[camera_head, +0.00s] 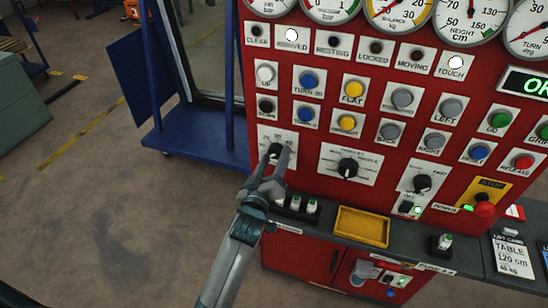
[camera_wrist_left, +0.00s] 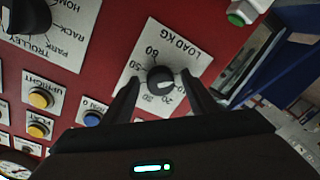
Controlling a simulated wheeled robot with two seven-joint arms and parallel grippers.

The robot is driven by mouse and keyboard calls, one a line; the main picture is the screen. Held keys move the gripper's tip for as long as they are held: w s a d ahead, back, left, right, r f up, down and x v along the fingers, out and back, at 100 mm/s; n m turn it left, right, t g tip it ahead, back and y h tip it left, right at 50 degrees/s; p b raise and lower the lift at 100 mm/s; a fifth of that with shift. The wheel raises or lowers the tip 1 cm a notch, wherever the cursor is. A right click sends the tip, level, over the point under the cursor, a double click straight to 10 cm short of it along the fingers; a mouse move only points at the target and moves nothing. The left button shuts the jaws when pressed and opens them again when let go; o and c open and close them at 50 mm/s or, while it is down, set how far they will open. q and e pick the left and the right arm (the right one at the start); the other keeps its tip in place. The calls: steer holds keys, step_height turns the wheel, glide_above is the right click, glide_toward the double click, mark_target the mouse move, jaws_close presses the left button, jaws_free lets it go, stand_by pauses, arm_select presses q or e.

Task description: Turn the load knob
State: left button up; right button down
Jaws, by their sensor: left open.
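The load knob (camera_wrist_left: 160,78) is a round black knob on a white plate (camera_wrist_left: 186,40) marked LOAD KG, with numbers around it. In the head view the knob (camera_head: 275,151) sits at the lower left of the red panel, partly covered by my left gripper. My left gripper (camera_head: 277,162) is open, its fingertips at the plate. In the left wrist view, the two dark fingers (camera_wrist_left: 161,84) stand on either side of the knob, with small gaps visible. A pale mark shows on the knob; its exact reading is unclear. My right gripper is not in view.
A larger selector knob (camera_head: 348,168) is right of the load plate, and another black knob (camera_head: 422,183) lies farther right. Buttons and gauges fill the panel above. A grey ledge with a yellow tray (camera_head: 362,226) juts out below. Blue metalwork (camera_head: 190,140) stands left; open floor lies beyond.

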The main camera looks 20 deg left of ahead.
arm_select(q)
steer(key=shift+c, duration=0.7)
steer(key=c, duration=0.9)
